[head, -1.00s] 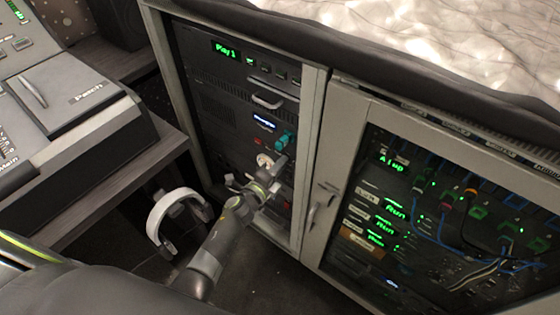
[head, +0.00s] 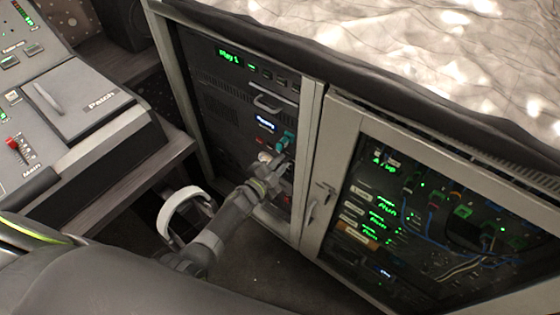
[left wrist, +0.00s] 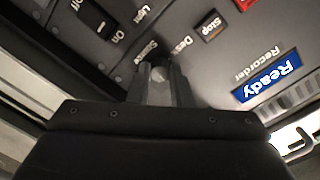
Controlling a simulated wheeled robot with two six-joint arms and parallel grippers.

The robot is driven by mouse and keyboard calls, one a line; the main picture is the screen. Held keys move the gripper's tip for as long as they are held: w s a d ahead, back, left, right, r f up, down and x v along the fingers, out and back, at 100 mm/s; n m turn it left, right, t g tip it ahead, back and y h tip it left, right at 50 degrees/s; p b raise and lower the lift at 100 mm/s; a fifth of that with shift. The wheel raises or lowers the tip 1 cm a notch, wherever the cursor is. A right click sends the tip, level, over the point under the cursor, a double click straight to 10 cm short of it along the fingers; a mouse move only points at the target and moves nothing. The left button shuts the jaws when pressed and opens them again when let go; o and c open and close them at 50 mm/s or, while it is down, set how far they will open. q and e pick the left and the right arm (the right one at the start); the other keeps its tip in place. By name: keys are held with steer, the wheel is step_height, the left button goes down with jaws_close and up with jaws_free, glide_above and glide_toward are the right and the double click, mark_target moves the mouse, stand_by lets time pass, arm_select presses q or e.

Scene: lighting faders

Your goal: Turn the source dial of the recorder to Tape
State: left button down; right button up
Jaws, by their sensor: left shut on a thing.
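The recorder shows in the left wrist view with a blue Ready display (left wrist: 270,76) and the printed word Recorder. Its Source dial (left wrist: 158,74) is a small round knob between my fingertips, mostly hidden by them. The labels Source and Desk stand beside it; I see no Tape label and cannot tell where the dial points. My left gripper (left wrist: 160,84) is shut on the dial. In the head view my left gripper (head: 269,168) is at the rack front, below the recorder's lit display (head: 265,124), and covers the dial. My right gripper is not in view.
A red Stop-side button (left wrist: 243,4) and a black switch (left wrist: 97,15) are near the fingers. Teal knobs (head: 286,140) sit just above my gripper. White headphones (head: 180,208) hang left of my arm. A glass-fronted rack door (head: 318,195) stands right.

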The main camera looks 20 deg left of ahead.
mark_target(280, 144)
arm_select(q)
steer(key=shift+n, duration=0.5)
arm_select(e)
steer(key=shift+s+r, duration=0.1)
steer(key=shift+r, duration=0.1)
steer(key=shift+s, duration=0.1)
arm_select(q)
steer(key=c, duration=1.3)
jaws_free()
steer(key=shift+p, duration=0.3)
step_height(280, 144, up, 8)
steer(key=p, duration=0.5)
steer(key=shift+r+p, duration=0.25)
steer(key=shift+p, duration=0.05)
steer(key=shift+r+p, duration=0.45)
steer(key=shift+r, duration=0.3)
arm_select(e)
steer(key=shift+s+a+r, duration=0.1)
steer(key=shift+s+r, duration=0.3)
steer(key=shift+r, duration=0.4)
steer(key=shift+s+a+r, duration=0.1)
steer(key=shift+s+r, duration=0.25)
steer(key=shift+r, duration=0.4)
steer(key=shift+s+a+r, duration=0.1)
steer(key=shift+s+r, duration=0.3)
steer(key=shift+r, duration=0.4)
